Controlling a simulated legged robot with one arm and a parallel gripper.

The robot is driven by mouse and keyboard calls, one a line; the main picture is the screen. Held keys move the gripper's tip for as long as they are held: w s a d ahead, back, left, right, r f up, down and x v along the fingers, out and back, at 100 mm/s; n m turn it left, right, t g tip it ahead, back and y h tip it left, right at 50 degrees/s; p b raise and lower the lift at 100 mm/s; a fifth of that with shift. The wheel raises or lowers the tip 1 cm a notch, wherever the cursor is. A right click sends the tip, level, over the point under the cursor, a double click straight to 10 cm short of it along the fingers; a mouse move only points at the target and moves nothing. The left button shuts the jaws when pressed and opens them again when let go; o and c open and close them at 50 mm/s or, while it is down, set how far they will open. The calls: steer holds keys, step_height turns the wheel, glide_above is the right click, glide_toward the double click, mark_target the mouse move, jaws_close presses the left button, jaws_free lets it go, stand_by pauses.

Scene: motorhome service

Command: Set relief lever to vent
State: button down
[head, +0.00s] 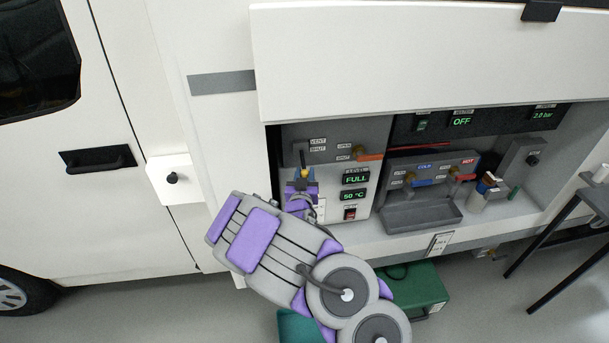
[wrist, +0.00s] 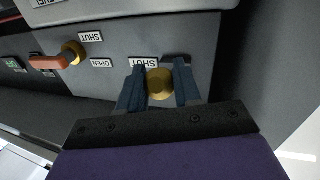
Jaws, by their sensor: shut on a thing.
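The relief lever's grey panel (head: 295,132) is at the left end of the open service bay, with VENT and SHUT labels (head: 318,145). My gripper (head: 304,175) is at this panel in the head view. In the wrist view my gripper (wrist: 159,84) has its two dark fingers closed on either side of a round brass piece (wrist: 159,86), apparently part of the relief lever. An upside-down SHUT label (wrist: 143,62) lies right beside it. The VENT label is not visible in the wrist view, and the fingers hide much of the lever.
An orange-handled valve (head: 368,156) with OPEN and SHUT labels is close to the right of my gripper. FULL and 50 °C displays (head: 355,180) sit below it. Taps and a grey tray (head: 425,216) are farther right. The raised hatch (head: 400,55) hangs above.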

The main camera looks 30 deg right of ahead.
mark_target(305, 173)
steer(key=shift+r, duration=0.1)
steer(key=r+g+p, duration=0.1)
steer(key=r+g+y+p, duration=0.1)
steer(key=r+g+p, duration=0.1)
steer(key=shift+s+a+n+p, duration=0.15)
steer(key=shift+s+n+p, duration=0.2)
steer(key=shift+n+p, duration=0.05)
steer(key=shift+s+r+g+y+p, duration=0.15)
steer(key=shift+r+g+y+p, duration=0.6)
steer(key=shift+g, duration=0.25)
steer(key=shift+r+n+g+y, duration=0.4)
steer(key=shift+r+g, duration=0.35)
steer(key=shift+g, duration=0.15)
steer(key=shift+w+r, duration=0.35)
steer(key=shift+r, duration=0.4)
steer(key=shift+w+r, duration=0.35)
steer(key=shift+r, duration=0.35)
steer(key=c, duration=0.8)
jaws_free()
steer(key=shift+f, duration=0.1)
